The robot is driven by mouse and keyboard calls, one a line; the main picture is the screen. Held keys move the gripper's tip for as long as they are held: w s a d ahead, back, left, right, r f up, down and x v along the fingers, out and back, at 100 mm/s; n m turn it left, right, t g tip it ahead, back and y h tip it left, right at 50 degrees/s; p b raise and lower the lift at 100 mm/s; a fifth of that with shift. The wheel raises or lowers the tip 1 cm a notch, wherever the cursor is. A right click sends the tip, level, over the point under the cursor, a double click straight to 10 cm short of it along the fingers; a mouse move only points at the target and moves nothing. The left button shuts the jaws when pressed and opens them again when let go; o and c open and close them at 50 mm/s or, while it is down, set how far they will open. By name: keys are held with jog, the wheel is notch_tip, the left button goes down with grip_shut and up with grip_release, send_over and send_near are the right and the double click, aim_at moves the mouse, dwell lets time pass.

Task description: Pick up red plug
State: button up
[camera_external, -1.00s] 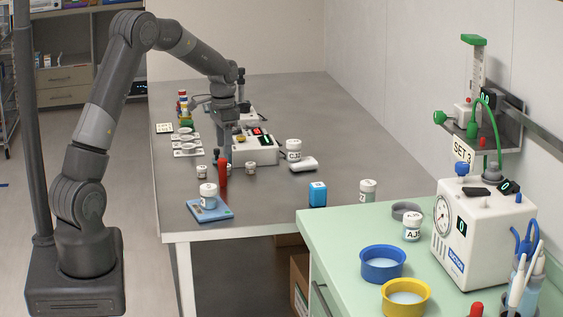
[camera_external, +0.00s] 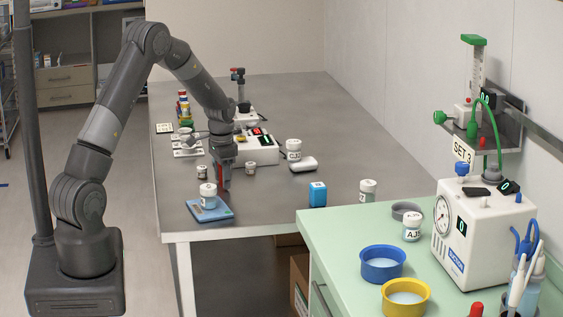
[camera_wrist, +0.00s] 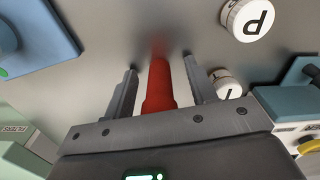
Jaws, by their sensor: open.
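The red plug (camera_wrist: 160,85) stands between the two open fingers of my gripper (camera_wrist: 162,85) in the wrist view, with a gap on each side. In the external view my gripper (camera_external: 223,184) points down at the grey table, just behind the blue scale. Only a thin strip of the red plug (camera_external: 220,173) shows there, as my fingers hide the rest. The fingers do not appear to touch the plug.
A blue scale (camera_external: 222,213) with a white-capped jar (camera_external: 208,191) stands close in front of my gripper. Small lidded jars (camera_external: 202,172) (camera_external: 251,168) stand on either side. A white device (camera_external: 258,153) is behind.

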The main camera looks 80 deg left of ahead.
jog(key=c, duration=1.1)
